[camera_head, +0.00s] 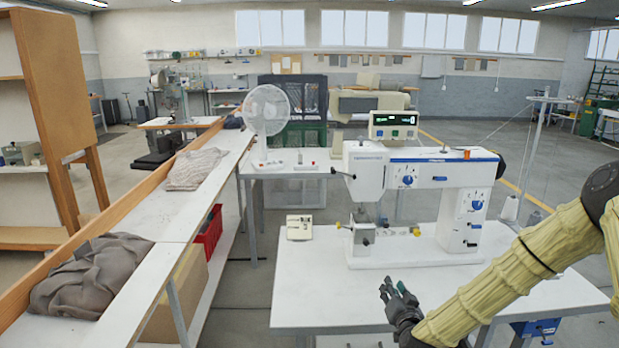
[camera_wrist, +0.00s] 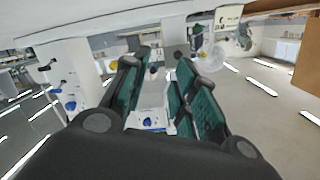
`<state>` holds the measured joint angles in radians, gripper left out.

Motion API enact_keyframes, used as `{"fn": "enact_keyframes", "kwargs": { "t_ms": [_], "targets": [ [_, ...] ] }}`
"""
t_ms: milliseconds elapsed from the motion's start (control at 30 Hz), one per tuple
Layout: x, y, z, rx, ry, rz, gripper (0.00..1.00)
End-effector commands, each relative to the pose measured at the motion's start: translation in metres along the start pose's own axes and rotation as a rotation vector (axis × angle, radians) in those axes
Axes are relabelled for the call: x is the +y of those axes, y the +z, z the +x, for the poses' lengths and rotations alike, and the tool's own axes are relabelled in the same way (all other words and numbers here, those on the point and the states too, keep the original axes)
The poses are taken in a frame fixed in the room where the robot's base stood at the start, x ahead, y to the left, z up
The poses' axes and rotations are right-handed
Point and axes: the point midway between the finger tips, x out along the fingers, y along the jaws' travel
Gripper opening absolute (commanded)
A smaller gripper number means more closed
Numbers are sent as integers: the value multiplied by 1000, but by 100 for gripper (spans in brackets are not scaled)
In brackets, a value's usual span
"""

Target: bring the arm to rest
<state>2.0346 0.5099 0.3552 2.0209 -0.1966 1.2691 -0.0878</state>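Whether the fingers are clear of the tabletop is hard to tell in the head view.
The white table (camera_head: 330,290) is bare left of my gripper. A small cream box (camera_head: 299,227) lies at its back left. A long white bench (camera_head: 130,270) with grey cloths (camera_head: 90,278) runs along the left, with a floor gap between. A white fan (camera_head: 266,112) stands behind.

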Motion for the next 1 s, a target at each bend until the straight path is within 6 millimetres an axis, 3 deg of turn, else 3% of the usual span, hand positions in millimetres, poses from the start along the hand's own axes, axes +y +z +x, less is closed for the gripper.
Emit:
{"fn": "enact_keyframes", "kwargs": {
  "t_ms": [267,467,700,800,1000],
  "targets": [
    [3,86,-39,-201,10,-41,28],
    [21,174,-104,-440,42,-89,28],
    [50,263,-206,-744,102,-156,28],
    [65,291,-255,-870,137,-185,28],
    [97,328,-359,-1120,219,-246,28]
  ]
}}
